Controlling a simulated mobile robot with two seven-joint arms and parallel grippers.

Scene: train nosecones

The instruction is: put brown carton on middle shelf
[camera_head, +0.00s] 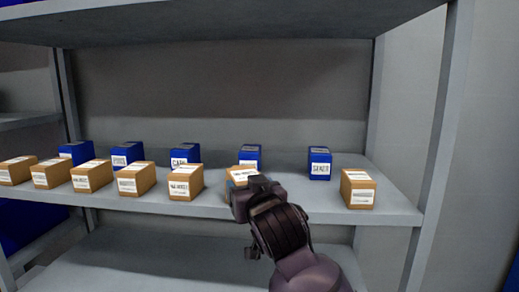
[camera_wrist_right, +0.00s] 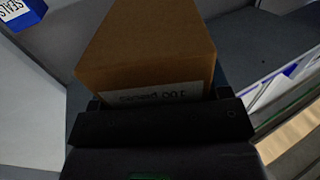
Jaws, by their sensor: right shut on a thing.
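A brown carton with a white label (camera_head: 238,172) is in my right gripper (camera_head: 257,187), at the middle shelf (camera_head: 398,206). It is largely hidden behind the gripper in the head view. In the right wrist view the carton (camera_wrist_right: 145,45) fills the upper middle, and the gripper (camera_wrist_right: 160,108) is shut on it at its labelled side. I cannot tell whether the carton touches the shelf. My left gripper is not in view.
Several brown cartons (camera_head: 136,180) line the shelf front to the left, and one (camera_head: 358,188) stands to the right. Several blue boxes (camera_head: 184,155) stand behind, one of them (camera_head: 319,163) at the right. An upper shelf (camera_head: 220,22) hangs above. The lower shelf (camera_head: 150,262) looks bare.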

